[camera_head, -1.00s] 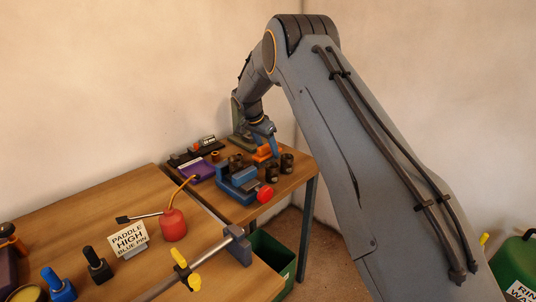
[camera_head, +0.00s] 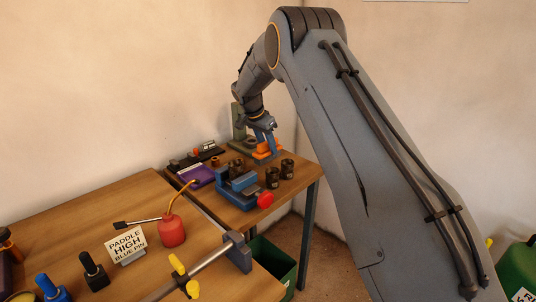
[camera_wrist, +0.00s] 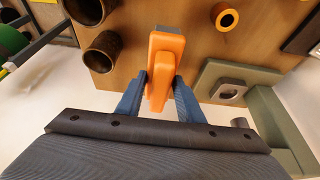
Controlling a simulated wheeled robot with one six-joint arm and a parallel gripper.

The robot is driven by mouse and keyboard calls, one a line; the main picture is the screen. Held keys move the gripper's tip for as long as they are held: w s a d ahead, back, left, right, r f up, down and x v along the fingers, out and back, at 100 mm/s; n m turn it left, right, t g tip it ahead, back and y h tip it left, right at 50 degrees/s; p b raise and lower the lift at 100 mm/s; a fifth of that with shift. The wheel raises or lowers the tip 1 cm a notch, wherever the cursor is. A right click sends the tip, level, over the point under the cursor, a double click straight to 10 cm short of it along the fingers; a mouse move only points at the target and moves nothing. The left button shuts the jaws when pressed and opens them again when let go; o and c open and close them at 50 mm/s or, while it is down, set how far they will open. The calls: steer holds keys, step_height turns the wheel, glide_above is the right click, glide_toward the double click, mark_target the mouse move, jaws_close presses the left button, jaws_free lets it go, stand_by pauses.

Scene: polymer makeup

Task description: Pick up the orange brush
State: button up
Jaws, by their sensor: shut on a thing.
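The orange brush (camera_wrist: 166,62) sits between the two blue fingers of my gripper (camera_wrist: 160,92) in the wrist view. My gripper is shut on its orange body, and a grey end shows at the far tip. In the head view the orange brush (camera_head: 261,155) is under my gripper (camera_head: 266,146) at the back of the small wooden table (camera_head: 238,214). I cannot tell whether it still touches the table. The fingers hide part of it.
Dark cups (camera_head: 287,168) stand close in front of the brush. A blue vise (camera_head: 238,188) with a red knob is nearer. A grey-green stand (camera_head: 239,122) is just behind. A purple tray (camera_head: 201,176) lies to the left. The wall is close behind.

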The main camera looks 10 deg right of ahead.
step_height(320, 180, up, 14)
steer(key=b, duration=0.3)
steer(key=shift+r, duration=0.25)
steer(key=o, duration=0.5)
steer(key=c, duration=0.4)
steer(key=shift+o, duration=0.2)
steer(key=shift+d, duration=0.1)
